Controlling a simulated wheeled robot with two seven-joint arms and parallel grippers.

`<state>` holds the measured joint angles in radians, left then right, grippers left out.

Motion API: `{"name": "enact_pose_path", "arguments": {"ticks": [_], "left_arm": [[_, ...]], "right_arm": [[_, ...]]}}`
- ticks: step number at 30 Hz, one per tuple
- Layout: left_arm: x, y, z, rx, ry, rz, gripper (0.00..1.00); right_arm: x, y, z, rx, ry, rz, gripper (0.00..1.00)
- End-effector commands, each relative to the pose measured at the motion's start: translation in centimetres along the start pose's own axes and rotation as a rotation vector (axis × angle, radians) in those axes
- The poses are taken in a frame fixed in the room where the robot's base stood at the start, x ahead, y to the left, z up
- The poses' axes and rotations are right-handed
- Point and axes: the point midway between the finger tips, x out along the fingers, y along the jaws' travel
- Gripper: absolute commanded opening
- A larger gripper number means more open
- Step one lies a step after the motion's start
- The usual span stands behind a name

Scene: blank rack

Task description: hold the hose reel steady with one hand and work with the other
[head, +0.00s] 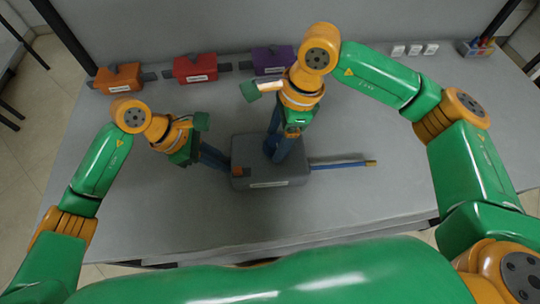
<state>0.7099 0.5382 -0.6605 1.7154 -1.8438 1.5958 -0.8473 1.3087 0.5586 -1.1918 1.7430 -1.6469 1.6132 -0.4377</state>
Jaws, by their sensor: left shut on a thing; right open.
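The hose reel (297,172) is a dark grey box with a pale label on its front, standing near the middle of the table. A small orange-brown patch shows at its left end. A blue hose (338,165) with a brass-coloured tip sticks out to its right. My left gripper (227,164) is shut on the reel's left end. My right gripper (274,155) is open, pointing down at the top of the reel near its middle. Its fingers hide part of the top, and I cannot tell whether they touch it.
Orange (119,78), red (195,68) and purple (272,60) labelled blocks with dark side bars line the back of the grey table (400,195). Small white labelled pieces (414,50) and a bin of coloured items (477,47) are at back right. The table's right side is clear.

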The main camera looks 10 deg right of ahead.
Motion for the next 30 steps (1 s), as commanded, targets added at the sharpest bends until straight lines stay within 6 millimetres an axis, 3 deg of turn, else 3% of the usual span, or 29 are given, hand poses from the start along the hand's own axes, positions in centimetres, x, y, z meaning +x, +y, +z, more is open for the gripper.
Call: {"name": "enact_pose_path", "arguments": {"ticks": [7, 15, 23, 30], "left_arm": [[0.06, -0.05, -0.04, 0.0, 0.001, -0.002, 0.0], [0.06, -0.05, -0.03, 0.0, 0.001, -0.002, 0.0], [0.06, -0.04, -0.03, 0.0, 0.001, -0.002, 0.0], [0.05, -0.04, -0.03, 0.0, 0.0, -0.002, 0.0]], "right_arm": [[0.0, -0.04, 0.02, -0.031, 0.0, 0.008, 0.72], [-0.03, -0.04, 0.08, -0.6, 0.0, 0.155, 0.72], [-0.03, -0.02, 0.01, -0.68, -0.001, 0.173, 0.72], [-0.03, -0.02, 0.01, -0.679, -0.001, 0.173, 0.08]]}}
